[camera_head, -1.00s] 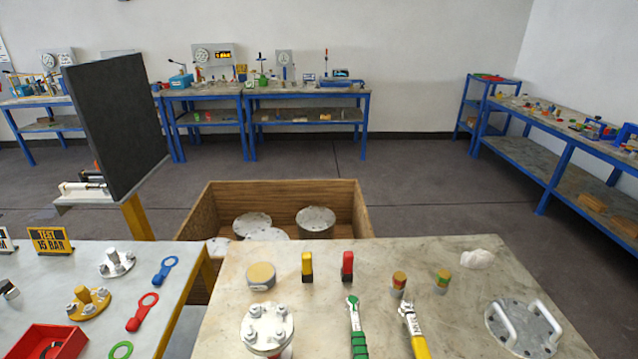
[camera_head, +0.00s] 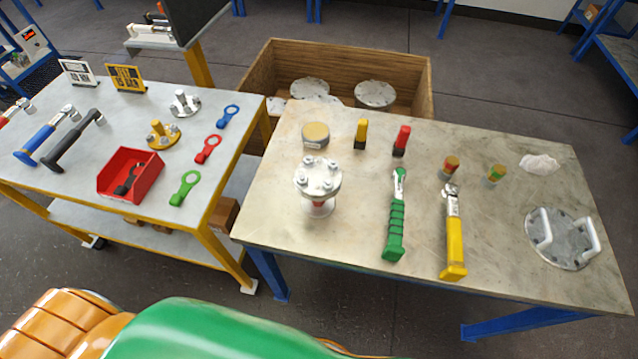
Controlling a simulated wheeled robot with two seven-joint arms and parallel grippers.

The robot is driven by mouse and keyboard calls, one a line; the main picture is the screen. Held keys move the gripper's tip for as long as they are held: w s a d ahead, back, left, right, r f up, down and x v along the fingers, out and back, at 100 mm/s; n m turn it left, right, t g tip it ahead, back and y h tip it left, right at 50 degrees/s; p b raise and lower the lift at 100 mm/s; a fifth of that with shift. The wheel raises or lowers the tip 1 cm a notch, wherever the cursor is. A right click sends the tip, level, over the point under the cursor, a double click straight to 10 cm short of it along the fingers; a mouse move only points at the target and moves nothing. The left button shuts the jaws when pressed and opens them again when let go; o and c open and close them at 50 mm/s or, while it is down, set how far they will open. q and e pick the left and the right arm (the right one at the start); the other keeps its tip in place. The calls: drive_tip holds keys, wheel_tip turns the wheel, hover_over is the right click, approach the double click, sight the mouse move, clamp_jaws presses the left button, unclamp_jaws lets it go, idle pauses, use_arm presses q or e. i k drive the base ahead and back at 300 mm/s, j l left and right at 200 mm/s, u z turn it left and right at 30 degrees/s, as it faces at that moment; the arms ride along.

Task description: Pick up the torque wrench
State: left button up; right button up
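Two ratchet-type wrenches lie on the stone-topped table (camera_head: 270,215): one with a ribbed green handle (camera_head: 396,220) and one with a yellow handle (camera_head: 454,240). I cannot tell which one is the torque wrench. A blue-handled tool (camera_head: 45,138) and a black-handled tool (camera_head: 72,142) lie on the left table. A flanged vessel with bolts (camera_head: 318,180) stands left of the green wrench. Neither of my grippers is in view.
A round plate with two handles (camera_head: 560,238) lies at the right. Red (camera_head: 401,140) and yellow (camera_head: 361,133) upright pieces stand at the back. The left table holds a red bin (camera_head: 130,175) and ring spanners (camera_head: 208,149). A wooden crate (camera_head: 345,52) stands behind.

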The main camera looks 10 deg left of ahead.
sight(456, 270)
drive_tip(key=z, duration=0.9)
drive_tip(key=l+u, duration=0.45)
drive_tip(key=k+l+u, duration=0.2)
drive_tip(key=u, duration=0.25)
